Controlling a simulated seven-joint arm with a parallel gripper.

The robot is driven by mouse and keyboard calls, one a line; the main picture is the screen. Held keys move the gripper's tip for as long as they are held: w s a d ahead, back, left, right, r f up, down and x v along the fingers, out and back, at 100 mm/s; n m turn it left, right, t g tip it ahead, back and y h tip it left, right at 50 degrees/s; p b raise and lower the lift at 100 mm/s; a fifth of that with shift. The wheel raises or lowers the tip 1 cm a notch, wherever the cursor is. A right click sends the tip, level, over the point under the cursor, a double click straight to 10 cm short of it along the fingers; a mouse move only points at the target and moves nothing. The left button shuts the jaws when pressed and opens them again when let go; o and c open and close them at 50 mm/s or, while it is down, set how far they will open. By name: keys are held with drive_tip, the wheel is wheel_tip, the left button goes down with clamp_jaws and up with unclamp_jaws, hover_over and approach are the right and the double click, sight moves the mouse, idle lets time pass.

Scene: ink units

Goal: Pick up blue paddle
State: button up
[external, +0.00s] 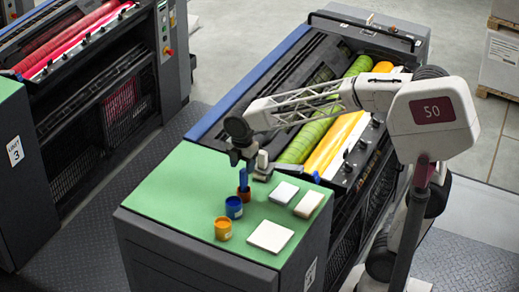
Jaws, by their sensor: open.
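A blue upright piece (243,179), which looks like the blue paddle, stands at a reddish-brown can (243,194) on the green bench top (180,195). Whether it stands in the can or behind it is hard to tell. My gripper (243,161) is open and points down just above the top of the blue piece. The picture is too small to show whether the fingers are around it or touching it. Another small blue thing (316,177) shows at the right edge of the bench, by the rollers.
A blue can (234,207) and a yellow can (223,229) stand just in front. White blocks (270,236), (284,192) and (308,204) lie to the right. A small white object (262,160) stands close to my gripper. The bench's left side is clear.

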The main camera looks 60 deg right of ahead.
sight(243, 170)
drive_tip(key=shift+f, duration=0.1)
drive_tip(key=shift+d+f, duration=0.1)
drive_tip(key=shift+f, duration=2.45)
clamp_jaws()
